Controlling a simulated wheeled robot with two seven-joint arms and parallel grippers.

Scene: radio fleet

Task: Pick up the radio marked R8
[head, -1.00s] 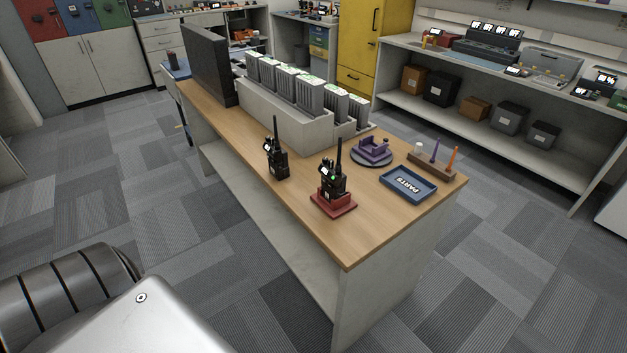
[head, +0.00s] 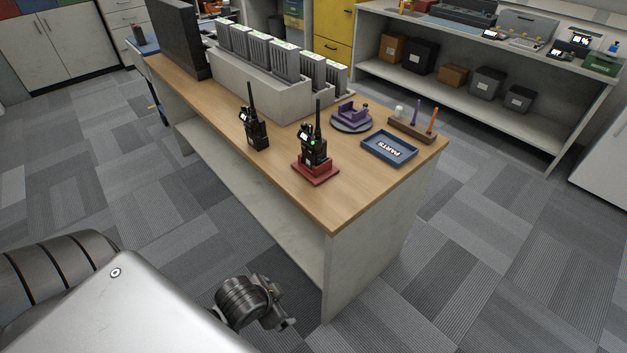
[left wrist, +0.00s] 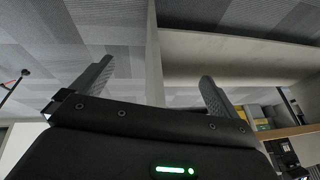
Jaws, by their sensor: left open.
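Two black handheld radios stand on the wooden bench top. One radio (head: 255,132) stands directly on the wood near the long front edge. The other radio (head: 313,152), with a small green light, sits in a red stand (head: 315,174) nearer the bench corner. No R8 mark is readable on either. My left gripper (left wrist: 155,88) is open and empty in the left wrist view, with the bench's pale panels beyond its fingers. A dark radio-like shape (left wrist: 284,156) shows at that view's lower right; I cannot tell which radio. My right gripper is not in view.
The bench (head: 345,205) also carries a grey charger rack (head: 262,92), a purple cradle on a round base (head: 351,117), a blue PARTS tray (head: 389,149) and a pen holder (head: 411,130). A dark monitor (head: 178,40) stands at the far end. Carpet around the bench is clear.

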